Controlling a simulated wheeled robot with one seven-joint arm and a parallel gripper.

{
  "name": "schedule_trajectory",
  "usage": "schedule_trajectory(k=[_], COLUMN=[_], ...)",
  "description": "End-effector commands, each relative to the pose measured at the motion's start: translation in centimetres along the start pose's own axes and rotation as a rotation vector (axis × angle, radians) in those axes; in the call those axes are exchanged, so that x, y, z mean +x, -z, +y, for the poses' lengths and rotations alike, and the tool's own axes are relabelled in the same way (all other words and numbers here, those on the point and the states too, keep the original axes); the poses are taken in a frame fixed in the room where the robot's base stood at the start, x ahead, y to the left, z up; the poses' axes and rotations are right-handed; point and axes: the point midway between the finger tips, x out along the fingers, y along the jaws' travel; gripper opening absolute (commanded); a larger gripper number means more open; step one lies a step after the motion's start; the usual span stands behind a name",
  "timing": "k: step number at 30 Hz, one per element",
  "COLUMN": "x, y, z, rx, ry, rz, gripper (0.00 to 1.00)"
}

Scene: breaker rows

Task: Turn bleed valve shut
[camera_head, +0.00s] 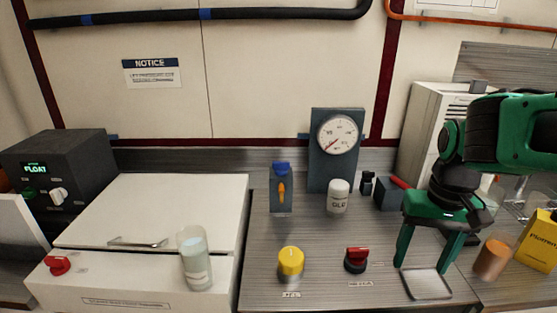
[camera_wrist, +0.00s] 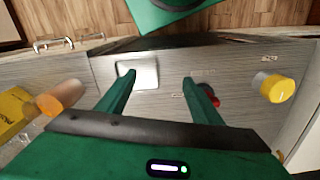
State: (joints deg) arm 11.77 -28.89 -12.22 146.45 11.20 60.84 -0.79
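No label that I can read names the bleed valve, so I cannot tell which control it is. A red-topped knob on a dark base (camera_head: 356,260) stands on the grey bench, left of my gripper. A yellow knob (camera_head: 290,263) stands further left, with a small label in front. A blue fixture with an orange lever (camera_head: 282,188) stands behind it. My gripper (camera_head: 438,258) is open and empty, fingers pointing down above a pale rectangular plate (camera_head: 428,284). In the wrist view, my gripper (camera_wrist: 159,80) has the red knob (camera_wrist: 211,97) just outside its right finger, partly hidden, and the yellow knob (camera_wrist: 276,88) further right.
A gauge panel (camera_head: 322,175), a white jar (camera_head: 338,197) and a dark block with a red handle (camera_head: 388,193) stand behind. An orange-brown cylinder (camera_head: 492,260) and a yellow box (camera_head: 538,242) are right of my gripper. A cup (camera_head: 194,262) stands left, near another red knob (camera_head: 57,265).

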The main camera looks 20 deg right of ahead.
Motion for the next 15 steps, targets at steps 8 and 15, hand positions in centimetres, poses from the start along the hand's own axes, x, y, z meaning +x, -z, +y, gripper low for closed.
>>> schedule_trajectory(k=[8,15], x=[-6.0,-12.2], y=[10.9,18.5], z=[-6.8,-21.2], rx=[-0.084,-0.176], ry=[-0.04,-0.015], rz=[0.133,0.293], gripper=[0.59,0.59])
